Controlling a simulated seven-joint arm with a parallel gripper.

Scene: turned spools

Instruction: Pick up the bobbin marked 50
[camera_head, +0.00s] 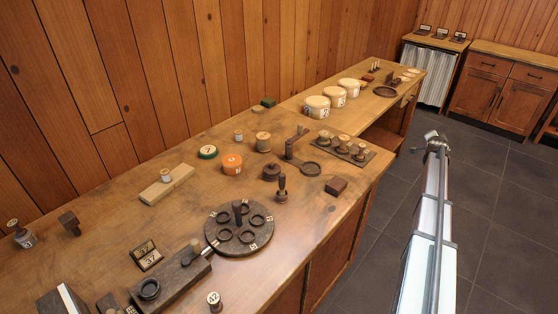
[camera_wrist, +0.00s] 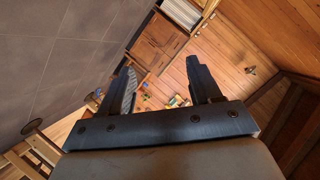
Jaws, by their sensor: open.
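I cannot make out a 50 on any bobbin. Small bobbins in the head view include one tagged 42 (camera_head: 214,301) at the front edge, one standing on a pale wooden block (camera_head: 167,188), a pale one (camera_head: 238,135), a wider one (camera_head: 263,141) and several on a dark rack (camera_head: 347,151). Another stands at the far left (camera_head: 23,237). My gripper (camera_wrist: 162,88) is open and empty in the wrist view, its fingers wide apart. In the head view my arm reaches over the floor right of the bench, apart from all the bobbins.
A dark round tray (camera_head: 238,251) with rings and a post stands mid-bench. A wooden cabinet (camera_head: 485,91) is at the back right. Open floor lies right of the bench.

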